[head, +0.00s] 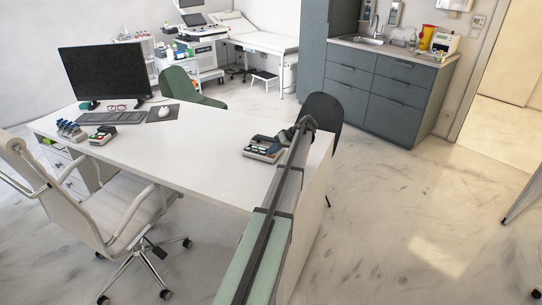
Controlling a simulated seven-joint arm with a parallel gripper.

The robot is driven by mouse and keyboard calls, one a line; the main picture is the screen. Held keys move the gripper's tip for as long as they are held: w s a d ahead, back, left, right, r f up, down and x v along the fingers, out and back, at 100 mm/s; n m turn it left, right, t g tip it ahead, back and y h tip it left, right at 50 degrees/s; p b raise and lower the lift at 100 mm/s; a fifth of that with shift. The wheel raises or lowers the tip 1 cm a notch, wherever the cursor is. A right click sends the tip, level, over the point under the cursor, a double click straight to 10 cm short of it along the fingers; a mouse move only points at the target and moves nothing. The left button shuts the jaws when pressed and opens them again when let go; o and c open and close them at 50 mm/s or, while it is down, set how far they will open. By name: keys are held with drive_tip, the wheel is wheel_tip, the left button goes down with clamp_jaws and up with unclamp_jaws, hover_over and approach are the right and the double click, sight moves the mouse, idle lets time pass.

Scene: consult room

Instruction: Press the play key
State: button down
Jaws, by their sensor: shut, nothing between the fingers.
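A small dark device with light and reddish keys (261,150) lies on the white desk (200,150), near the desk's right end. It is too small in the head view to tell which key is the play key. My arm reaches in from the bottom of the picture. My gripper (287,134) is at its far end, dark, shut and empty, at the right rear side of the device. Whether the fingertips touch a key or hover above it cannot be told. The arm's end covers part of the device's right side.
A monitor (104,73), a keyboard (113,117), a mouse (164,112) and a rack of small bottles (70,130) stand on the desk's left part. The desk's middle is clear. A dark chair (321,108) stands behind my gripper.

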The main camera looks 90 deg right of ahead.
sight(273, 155)
drive_tip(key=shift+r, duration=0.85)
drive_tip(key=shift+r, duration=2.5)
drive_tip(key=shift+w, duration=0.1)
